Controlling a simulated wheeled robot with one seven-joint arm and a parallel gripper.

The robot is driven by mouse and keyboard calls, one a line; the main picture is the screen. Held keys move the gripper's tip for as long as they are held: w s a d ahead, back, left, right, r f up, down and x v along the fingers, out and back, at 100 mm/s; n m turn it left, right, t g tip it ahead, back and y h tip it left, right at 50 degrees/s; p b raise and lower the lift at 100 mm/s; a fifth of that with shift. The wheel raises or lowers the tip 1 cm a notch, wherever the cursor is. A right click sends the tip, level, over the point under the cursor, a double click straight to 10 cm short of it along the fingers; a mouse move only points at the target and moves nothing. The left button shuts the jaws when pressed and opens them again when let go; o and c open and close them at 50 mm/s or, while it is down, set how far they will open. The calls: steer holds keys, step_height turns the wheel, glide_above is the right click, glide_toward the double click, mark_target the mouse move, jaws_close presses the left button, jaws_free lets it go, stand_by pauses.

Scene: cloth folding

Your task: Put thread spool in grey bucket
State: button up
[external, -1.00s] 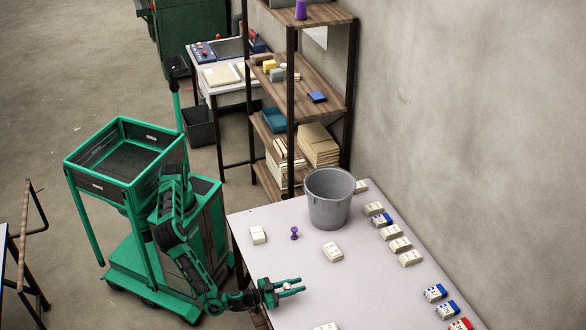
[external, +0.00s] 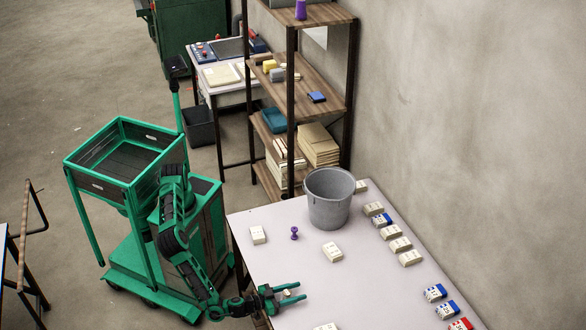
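A small purple thread spool (external: 294,233) stands upright on the pale table (external: 375,290), left of the grey bucket (external: 328,199). The bucket stands upright near the table's far end, and its inside bottom cannot be seen. My gripper (external: 297,293) is low over the near left edge of the table, in front of the spool and apart from it. Its two green fingers are spread open, pointing right. A small pale shape shows between the fingers near the palm; I cannot tell whether it is part of the gripper.
White folded packets (external: 333,252) and (external: 258,235) lie near the spool. Several white, blue and red packets (external: 435,293) line the wall side of the table. A wooden shelf unit (external: 318,95) stands behind the bucket. The table middle is clear.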

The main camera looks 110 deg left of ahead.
steer(key=shift+o, duration=0.6)
steer(key=v, duration=1.1)
steer(key=shift+r, duration=0.1)
